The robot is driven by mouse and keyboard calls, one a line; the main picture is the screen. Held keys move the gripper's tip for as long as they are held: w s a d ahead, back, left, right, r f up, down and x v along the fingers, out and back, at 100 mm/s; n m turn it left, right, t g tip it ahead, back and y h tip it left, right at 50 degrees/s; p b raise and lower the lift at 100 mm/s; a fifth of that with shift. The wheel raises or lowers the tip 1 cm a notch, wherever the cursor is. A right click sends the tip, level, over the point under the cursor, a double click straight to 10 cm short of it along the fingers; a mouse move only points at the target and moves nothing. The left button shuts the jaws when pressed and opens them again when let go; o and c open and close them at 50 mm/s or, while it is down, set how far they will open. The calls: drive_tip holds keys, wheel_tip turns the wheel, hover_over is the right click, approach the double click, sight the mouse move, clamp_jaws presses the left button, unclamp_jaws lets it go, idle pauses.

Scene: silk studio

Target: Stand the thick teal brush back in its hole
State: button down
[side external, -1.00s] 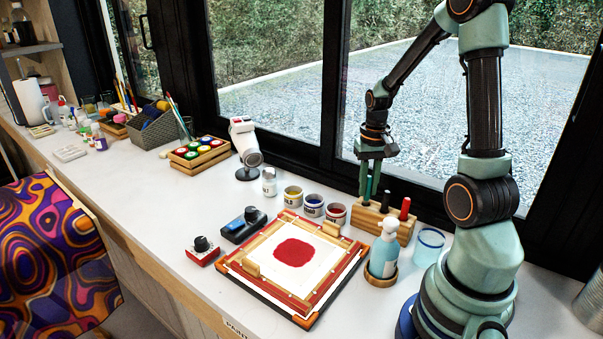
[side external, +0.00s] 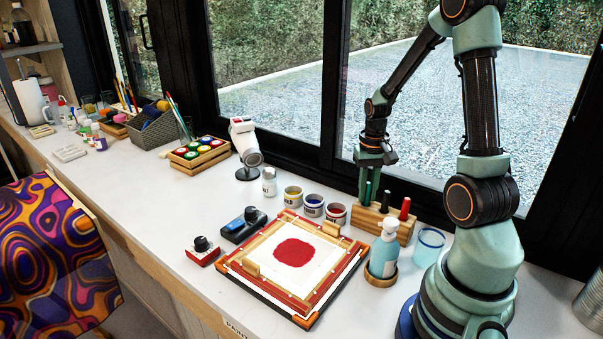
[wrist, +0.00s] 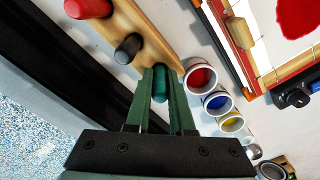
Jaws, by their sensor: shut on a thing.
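The thick teal brush (wrist: 160,84) is upright between my gripper's fingertips (wrist: 161,80) in the wrist view, seen from its rounded end. In the side external view my gripper (side external: 369,182) points down over the left end of the wooden brush block (side external: 401,232), shut on the teal brush. The brush's lower end meets the line of the block there, but I cannot tell whether it is inside the hole. The block also shows in the wrist view (wrist: 150,38). My fingers hide the hole.
A dark brush (wrist: 129,47) and a red brush (wrist: 88,8) stand in the block beside my gripper. Open paint pots (side external: 313,205) stand left of the block. A blue pump bottle (side external: 383,257) stands in front. The window frame is close behind.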

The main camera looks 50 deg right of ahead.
drive_tip(key=shift+f, duration=0.3)
drive_tip(key=c, duration=0.7)
unclamp_jaws()
wheel_tip(320, 180, up, 12)
drive_tip(key=shift+r, duration=0.1)
idle(0.3)
drive_tip(key=a+r+n+t, duration=0.2)
drive_tip(key=a+r+n, duration=0.1)
drive_tip(key=a, duration=0.8)
drive_tip(key=w+a+r+n+t, duration=0.1)
drive_tip(key=a+r+n+t, duration=0.2)
drive_tip(key=a+n, duration=0.3)
drive_tip(key=a, duration=0.5)
drive_tip(key=shift+t, duration=0.3)
